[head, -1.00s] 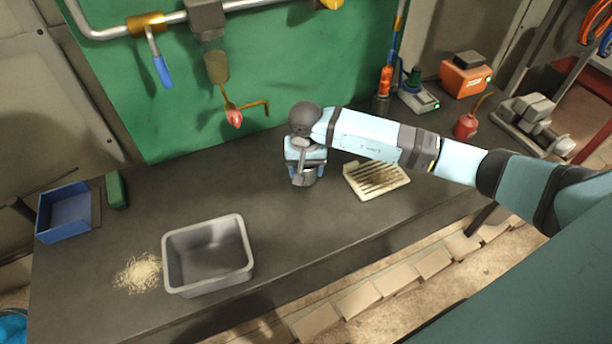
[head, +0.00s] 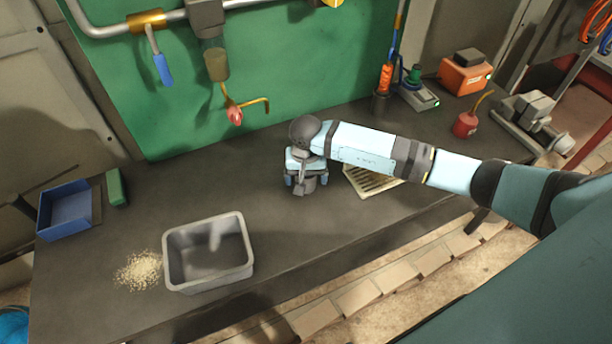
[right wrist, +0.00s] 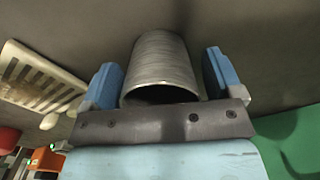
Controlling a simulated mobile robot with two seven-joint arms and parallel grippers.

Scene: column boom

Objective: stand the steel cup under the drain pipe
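The steel cup (right wrist: 160,65) stands between the two blue fingers of my right gripper (right wrist: 165,85) in the right wrist view. A narrow gap shows beside the right-hand finger; the fingers look open around the cup. In the head view the cup (head: 305,185) shows below my right gripper (head: 305,181), on the dark bench and partly hidden by it. The drain pipe (head: 256,102), a bent brass pipe with a red handle, is at the green panel, behind and left of the cup. My left gripper is not in view.
A grey bin (head: 165,262) stands front left beside a pile of shavings (head: 138,271). A blue tray (head: 42,222) is far left. A slatted pale tray (head: 372,182) lies right of the cup, partly under my arm. Bench between cup and panel is clear.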

